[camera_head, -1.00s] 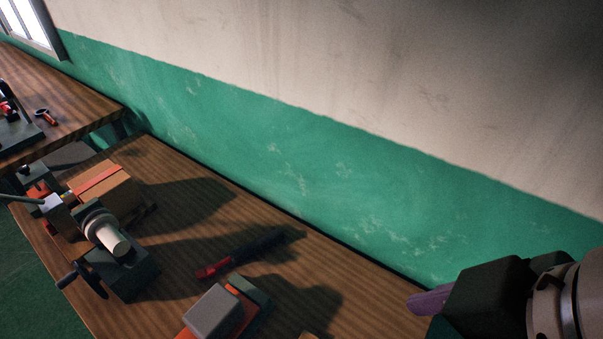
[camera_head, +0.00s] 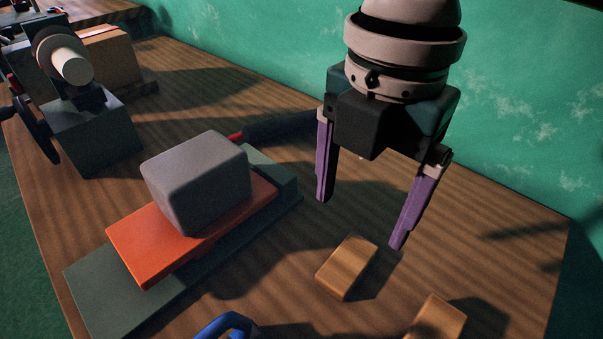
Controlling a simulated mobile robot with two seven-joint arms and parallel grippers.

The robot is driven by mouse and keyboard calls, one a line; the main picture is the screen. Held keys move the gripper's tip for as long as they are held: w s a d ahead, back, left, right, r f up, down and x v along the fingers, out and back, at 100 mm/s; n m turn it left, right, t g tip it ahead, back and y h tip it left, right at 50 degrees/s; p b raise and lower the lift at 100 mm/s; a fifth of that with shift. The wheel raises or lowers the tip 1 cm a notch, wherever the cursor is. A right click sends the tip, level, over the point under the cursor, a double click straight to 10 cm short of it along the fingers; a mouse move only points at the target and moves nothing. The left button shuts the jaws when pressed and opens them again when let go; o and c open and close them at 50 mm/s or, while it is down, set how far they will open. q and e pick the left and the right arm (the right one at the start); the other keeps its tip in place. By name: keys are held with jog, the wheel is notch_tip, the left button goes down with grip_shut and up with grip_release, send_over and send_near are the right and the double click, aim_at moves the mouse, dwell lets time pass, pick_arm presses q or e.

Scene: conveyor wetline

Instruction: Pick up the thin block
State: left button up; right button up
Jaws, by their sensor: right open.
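A small tan wooden block (camera_head: 346,268) lies on the wooden bench, casting a shadow to its right. A second tan wooden block (camera_head: 437,318) is at the bottom edge of the view, partly cut off. I cannot tell for certain which of the two is the thin one. My right gripper (camera_head: 360,224) points down with its purple fingers spread wide and empty. In the picture it is just above the first block, apart from it. My left gripper is not in view.
Left of the blocks, a grey block (camera_head: 196,185) sits on an orange slab (camera_head: 150,245) over a dark green plate (camera_head: 95,295). A dark-handled tool (camera_head: 280,131) lies behind. A machine (camera_head: 95,130) stands at the far left. A blue object (camera_head: 228,325) shows at the bottom.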

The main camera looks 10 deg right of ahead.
jog(key=f, duration=0.1)
jog(key=b, duration=0.2)
send_over(349, 261)
jog(key=shift+n, duration=0.3)
notch_tip(349, 261, down, 5)
notch_tip(349, 261, down, 5)
jog(key=shift+b, duration=0.6)
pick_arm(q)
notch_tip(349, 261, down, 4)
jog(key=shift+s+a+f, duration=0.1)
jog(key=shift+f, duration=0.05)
pick_arm(e)
jog(key=shift+c, duration=0.3)
jog(key=c, duration=1.4)
